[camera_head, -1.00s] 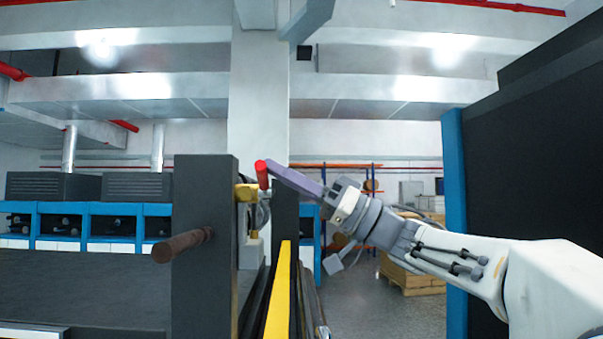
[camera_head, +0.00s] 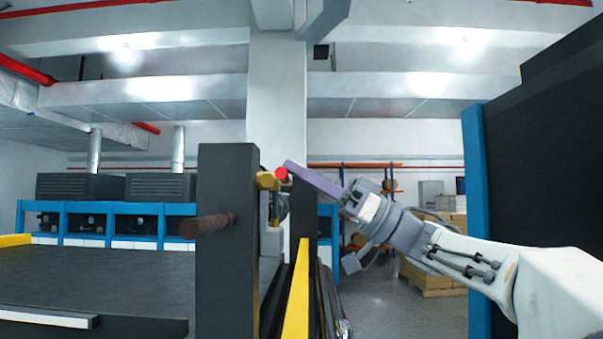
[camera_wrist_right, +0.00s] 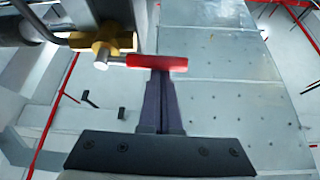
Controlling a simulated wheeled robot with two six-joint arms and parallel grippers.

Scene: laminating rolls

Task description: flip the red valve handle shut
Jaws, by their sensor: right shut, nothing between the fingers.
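The red valve handle (camera_head: 281,174) sits beside the dark upright post in the head view and looks short and round, seen nearly end-on. It joins a brass valve body (camera_head: 266,180). In the right wrist view the handle (camera_wrist_right: 157,62) reaches sideways from the brass fitting (camera_wrist_right: 103,42), across the fingertips. My right gripper (camera_head: 290,165) comes in from the right with its purple fingers shut and empty. Its fingertips (camera_wrist_right: 161,74) are at the handle; whether they touch it I cannot tell for sure. My left gripper is not in view.
A dark post (camera_head: 226,250) with a brown rod handle (camera_head: 208,225) stands just left of the valve. A yellow rail (camera_head: 298,295) runs below it. A large dark panel with a blue edge (camera_head: 477,220) stands right of my arm. Open floor lies between.

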